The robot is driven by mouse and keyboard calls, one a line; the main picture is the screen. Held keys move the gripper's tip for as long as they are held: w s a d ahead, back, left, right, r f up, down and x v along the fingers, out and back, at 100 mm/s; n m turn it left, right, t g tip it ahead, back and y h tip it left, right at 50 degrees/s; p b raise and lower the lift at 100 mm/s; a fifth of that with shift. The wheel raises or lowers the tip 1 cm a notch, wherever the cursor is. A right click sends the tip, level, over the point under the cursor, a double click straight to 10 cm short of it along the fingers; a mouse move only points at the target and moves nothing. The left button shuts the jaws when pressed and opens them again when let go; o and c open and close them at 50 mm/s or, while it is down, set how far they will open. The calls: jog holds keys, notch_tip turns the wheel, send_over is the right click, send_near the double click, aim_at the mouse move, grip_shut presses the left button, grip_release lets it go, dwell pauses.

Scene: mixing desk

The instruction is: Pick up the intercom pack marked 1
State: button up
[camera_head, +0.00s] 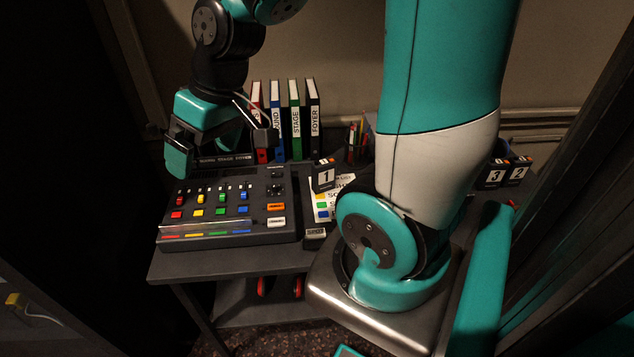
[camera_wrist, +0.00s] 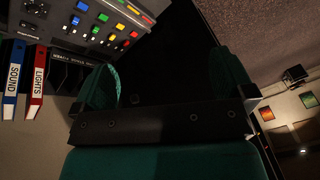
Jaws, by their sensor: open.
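The intercom pack marked 1 (camera_head: 325,176) is a small dark box with a white number label. It stands upright just right of the mixing desk (camera_head: 262,190) in the head view and is not seen in the wrist view. My gripper (camera_head: 207,150) is above the back left part of the mixing desk, left of the pack and well apart from it. In the wrist view my gripper (camera_wrist: 160,85) has its two teal fingers wide apart with nothing between them.
Packs marked 3 (camera_head: 495,174) and 2 (camera_head: 518,172) stand at the right, beyond my arm. Several binders (camera_head: 295,120) stand behind the desk, with a pen holder (camera_head: 358,140) beside them. A colour-coded sheet (camera_head: 322,205) lies near pack 1. My arm hides part of the table.

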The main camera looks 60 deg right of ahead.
jog(key=w+d+f+m+t+h+b, duration=0.1)
jog(key=d+f+m, duration=0.15)
jog(key=d, duration=0.55)
jog(key=d+f+m+h+b, duration=0.1)
jog(key=d+f+m, duration=0.1)
jog(key=d+f, duration=0.35)
jog(key=m+h+b, duration=0.1)
jog(key=m+h, duration=0.2)
send_near(326, 165)
jog(key=x, duration=0.7)
jog(key=shift+w+f+p, duration=0.2)
jog(key=shift+f+p, duration=0.1)
jog(key=shift+f, duration=0.05)
jog(key=shift+m+h, duration=0.25)
jog(key=shift+h, duration=0.05)
jog(key=shift+w+d+p+x, duration=0.15)
jog(key=shift+p+x, duration=0.2)
jog(key=shift+x, duration=1.15)
jog(key=shift+w+d+p+x, duration=0.1)
jog(key=shift+d+p+x, duration=0.2)
jog(key=shift+x, duration=1.2)
jog(key=shift+a+r, duration=0.1)
jog(key=shift+r, duration=0.1)
jog(key=shift+c, duration=0.2)
jog(key=c, duration=1.1)
